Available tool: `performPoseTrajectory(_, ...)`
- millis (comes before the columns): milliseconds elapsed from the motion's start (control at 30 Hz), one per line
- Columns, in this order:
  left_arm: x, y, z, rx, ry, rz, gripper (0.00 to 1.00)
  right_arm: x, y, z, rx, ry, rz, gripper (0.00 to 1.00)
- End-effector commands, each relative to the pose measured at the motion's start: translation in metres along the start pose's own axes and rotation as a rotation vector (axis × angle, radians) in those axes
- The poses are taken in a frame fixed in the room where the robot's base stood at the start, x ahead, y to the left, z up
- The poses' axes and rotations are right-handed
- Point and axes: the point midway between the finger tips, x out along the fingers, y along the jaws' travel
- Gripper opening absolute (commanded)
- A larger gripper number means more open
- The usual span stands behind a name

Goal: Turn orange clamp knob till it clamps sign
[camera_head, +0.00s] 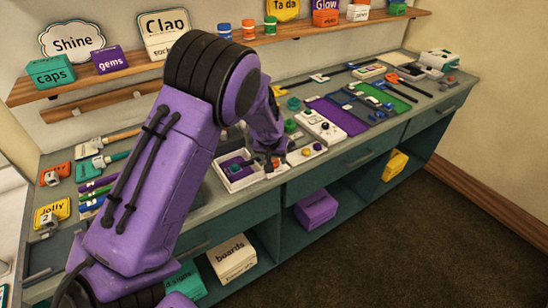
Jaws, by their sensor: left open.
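My purple left arm reaches down across the bench, and its dark left gripper (272,163) is low over the front edge, beside a white tray (222,176). The gripper is open; its fingers are small and partly hidden by the arm. A small orange spot (277,161) shows right at the fingertips; it may be the orange clamp knob, but I cannot tell whether the fingers touch it. The clamp's jaws and any sign in them are too small or hidden to make out. My right gripper is not in view.
A white control box (320,127) with knobs stands just right of the gripper. Tools and a purple mat (338,114) lie farther right. A shelf (140,66) with signs runs behind.

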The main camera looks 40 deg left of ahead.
Motion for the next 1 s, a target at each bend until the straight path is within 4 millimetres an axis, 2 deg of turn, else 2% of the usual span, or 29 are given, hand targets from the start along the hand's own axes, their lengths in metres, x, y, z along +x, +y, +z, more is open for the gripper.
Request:
performPoseTrajectory(100,0.017,0.001,-0.001,-0.001,-0.001,0.001,0.61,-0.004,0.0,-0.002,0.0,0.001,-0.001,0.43)
performPoseTrajectory(200,0.025,0.002,-0.001,0.002,0.0,0.002,0.61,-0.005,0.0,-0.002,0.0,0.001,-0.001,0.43)
performPoseTrajectory(467,0.027,0.003,-0.001,0.003,0.001,0.003,0.61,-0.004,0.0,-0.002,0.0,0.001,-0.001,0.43)
performPoseTrajectory(633,0.027,0.003,-0.001,0.004,0.001,0.002,0.05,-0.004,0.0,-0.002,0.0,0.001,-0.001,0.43)
performPoseTrajectory(1000,0.027,0.003,-0.001,0.042,0.0,0.021,0.05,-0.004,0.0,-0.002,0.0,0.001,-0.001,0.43)
